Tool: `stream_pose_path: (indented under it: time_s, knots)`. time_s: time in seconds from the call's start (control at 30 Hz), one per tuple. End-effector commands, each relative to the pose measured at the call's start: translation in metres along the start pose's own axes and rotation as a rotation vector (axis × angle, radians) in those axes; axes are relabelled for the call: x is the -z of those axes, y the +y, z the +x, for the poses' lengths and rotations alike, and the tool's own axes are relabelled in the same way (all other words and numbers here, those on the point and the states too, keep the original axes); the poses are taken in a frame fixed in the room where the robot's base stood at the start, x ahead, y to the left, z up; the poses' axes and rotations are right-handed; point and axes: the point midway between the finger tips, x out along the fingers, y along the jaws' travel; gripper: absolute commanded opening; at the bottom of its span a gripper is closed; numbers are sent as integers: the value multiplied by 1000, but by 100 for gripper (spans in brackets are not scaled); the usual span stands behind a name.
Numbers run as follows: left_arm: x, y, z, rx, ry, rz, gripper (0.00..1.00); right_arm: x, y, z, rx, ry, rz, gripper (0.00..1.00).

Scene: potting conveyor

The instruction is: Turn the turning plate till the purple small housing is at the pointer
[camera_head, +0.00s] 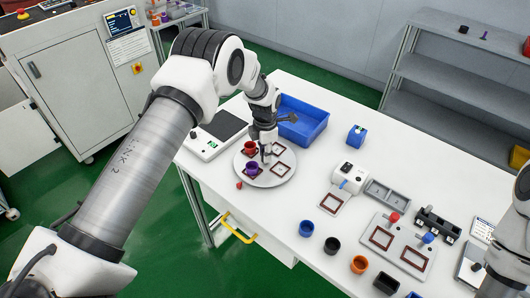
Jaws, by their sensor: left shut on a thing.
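The round grey turning plate (272,182) lies on the white table, below my left arm. The purple small housing (253,168) stands upright on its near left part, roughly in line with the small red pointer (239,185) at the plate's edge. A red housing (250,148) stands farther back on the plate. Empty dark-framed square places show at the plate's right and near side. My left gripper (266,154) points down over the plate's middle, shut on what seems a part of the plate; its fingertips are small and partly hidden. My right gripper is out of view.
A blue bin (302,121) stands behind the plate, a scale (216,134) to its left. A white device (347,178) stands to the right. Several loose cups, including a blue one (306,228), and a fixture board (397,246) occupy the near right table.

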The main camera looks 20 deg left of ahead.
Motion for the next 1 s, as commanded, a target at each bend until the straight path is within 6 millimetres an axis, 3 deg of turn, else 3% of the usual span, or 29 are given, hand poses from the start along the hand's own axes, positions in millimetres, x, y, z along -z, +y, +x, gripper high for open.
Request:
stream_pose_path:
  time_s: [0.03,0.07,0.1,0.47,0.57,0.8,1.0]
  knots:
    - [5,-5,7,14,14,0,37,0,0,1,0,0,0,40]
    - [4,-5,7,13,14,0,48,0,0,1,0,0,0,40]
    - [4,-4,7,12,13,0,52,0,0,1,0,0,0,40]
    - [1,-1,-3,4,4,0,52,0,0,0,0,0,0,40]
    - [1,-1,-20,3,3,0,52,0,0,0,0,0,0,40]
    - [1,0,-80,5,4,0,52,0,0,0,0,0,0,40]
    - [2,-1,-112,8,7,0,52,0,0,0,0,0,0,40]
